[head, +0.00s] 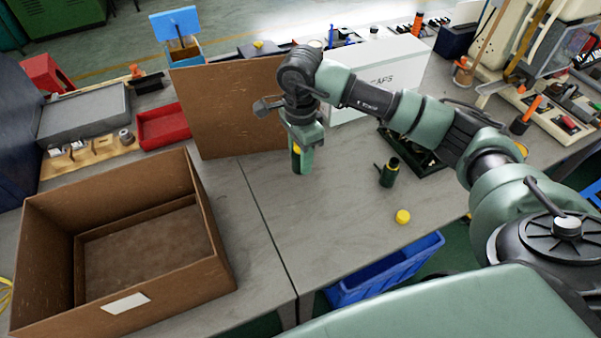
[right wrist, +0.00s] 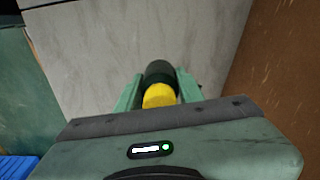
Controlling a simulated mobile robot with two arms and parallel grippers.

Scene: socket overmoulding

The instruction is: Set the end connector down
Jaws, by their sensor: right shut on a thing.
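My right gripper (head: 301,164) is shut on the end connector, a dark green cylinder with a yellow end. Its yellow part (head: 296,151) shows between the fingers in the head view. In the right wrist view the end connector (right wrist: 160,82) sits between the two green fingers (right wrist: 160,92), yellow end towards the camera. The gripper points down over the grey table (head: 335,215), in front of the upright brown board. I cannot tell whether the connector touches the table. My left gripper is out of view.
A dark green connector-like part (head: 389,173) stands right of the gripper, by a dark tray (head: 428,162). A yellow cap (head: 403,216) lies nearer. A brown box (head: 215,270) stands at left, the brown board (head: 225,110) behind. Table between is clear.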

